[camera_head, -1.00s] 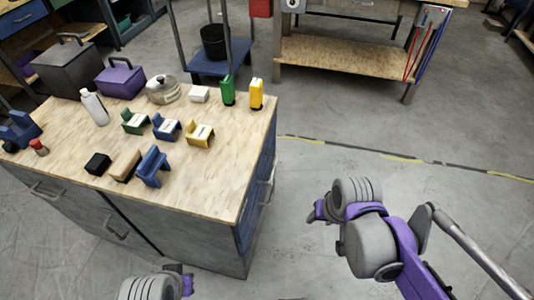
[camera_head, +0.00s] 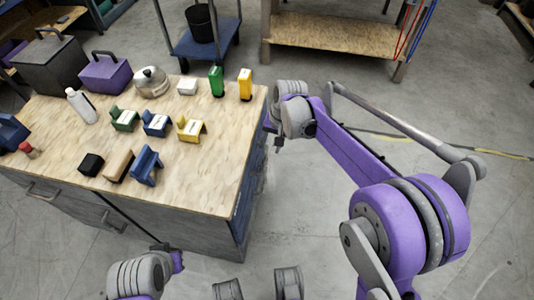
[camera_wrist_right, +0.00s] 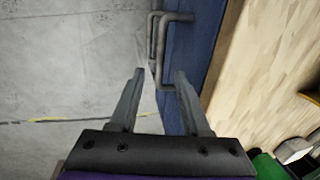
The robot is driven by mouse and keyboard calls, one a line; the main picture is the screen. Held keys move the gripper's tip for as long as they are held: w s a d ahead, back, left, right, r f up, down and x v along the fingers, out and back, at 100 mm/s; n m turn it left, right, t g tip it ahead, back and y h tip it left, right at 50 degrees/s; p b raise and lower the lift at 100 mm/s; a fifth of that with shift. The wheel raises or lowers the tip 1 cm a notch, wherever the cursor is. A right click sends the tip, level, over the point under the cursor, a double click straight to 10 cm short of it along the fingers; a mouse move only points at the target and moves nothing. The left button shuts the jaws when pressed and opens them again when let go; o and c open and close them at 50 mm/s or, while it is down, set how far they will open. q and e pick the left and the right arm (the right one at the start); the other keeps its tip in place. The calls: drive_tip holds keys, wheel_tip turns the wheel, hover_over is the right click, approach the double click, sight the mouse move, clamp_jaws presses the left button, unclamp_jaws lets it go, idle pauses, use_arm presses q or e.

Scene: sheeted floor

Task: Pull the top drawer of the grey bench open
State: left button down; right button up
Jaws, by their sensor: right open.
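The grey bench (camera_head: 190,232) has a wooden top and blue drawer fronts on its right side. In the right wrist view, the blue drawer front (camera_wrist_right: 199,45) runs beside the worktop edge. A grey bar handle (camera_wrist_right: 161,60) stands out from it, its near end between my fingertips in the picture. Another handle shows partly behind it. My right gripper (camera_wrist_right: 159,72) is open and empty; I cannot tell if it touches the handle. In the head view my right gripper (camera_head: 271,130) is at the bench's right side. My left gripper (camera_head: 170,252) is low at the front; its fingers are unclear.
The bench top carries a purple toolbox (camera_head: 115,75), a kettle (camera_head: 151,82), a white bottle (camera_head: 82,106) and several small coloured holders. A black bucket (camera_head: 201,22) stands on a blue cart behind.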

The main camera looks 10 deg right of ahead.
sight(266, 157)
drive_tip(key=f, duration=0.3)
drive_tip(key=a+f+b, duration=0.1)
drive_tip(key=f, duration=0.1)
drive_tip(key=shift+w+f, duration=0.15)
drive_tip(key=shift+w, duration=0.1)
clamp_jaws()
idle(1.2)
